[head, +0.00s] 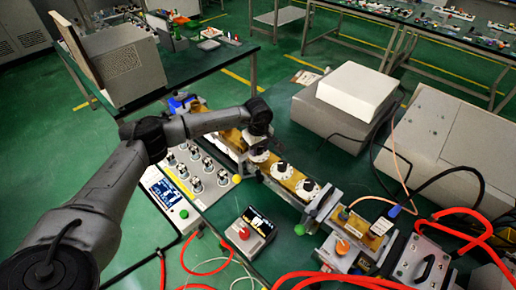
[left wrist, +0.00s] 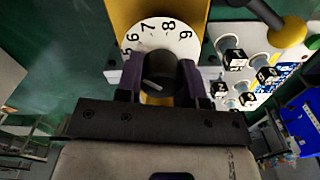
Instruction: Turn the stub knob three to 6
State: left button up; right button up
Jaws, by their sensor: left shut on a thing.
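A white dial (left wrist: 160,38) with black numbers 5 to 9 lies on a yellow-brown block in the left wrist view. At its centre is a black knob (left wrist: 158,70), with the fingers of my left gripper (left wrist: 158,82) shut on its two sides. A faint light line shows on the knob; I cannot tell which number it points at. In the head view my left gripper (head: 258,125) reaches down over the row of dials and largely hides the held one. Two other white dials with black knobs (head: 282,170) (head: 307,189) sit nearer along the same bar. My right gripper is not in view.
A control box (head: 158,190) with a screen and several dark-topped switches stands left of the bar. A small screen unit with a red button (head: 245,233) lies nearer. Grey boxes (head: 345,110) stand to the right. Red cables (head: 330,278) run along the front.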

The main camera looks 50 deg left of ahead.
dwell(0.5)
pick_arm(q)
jog(key=o, duration=0.9)
notch_tip(320, 180, up, 14)
jog(key=shift+f+p, duration=0.1)
jog(key=shift+p, duration=0.65)
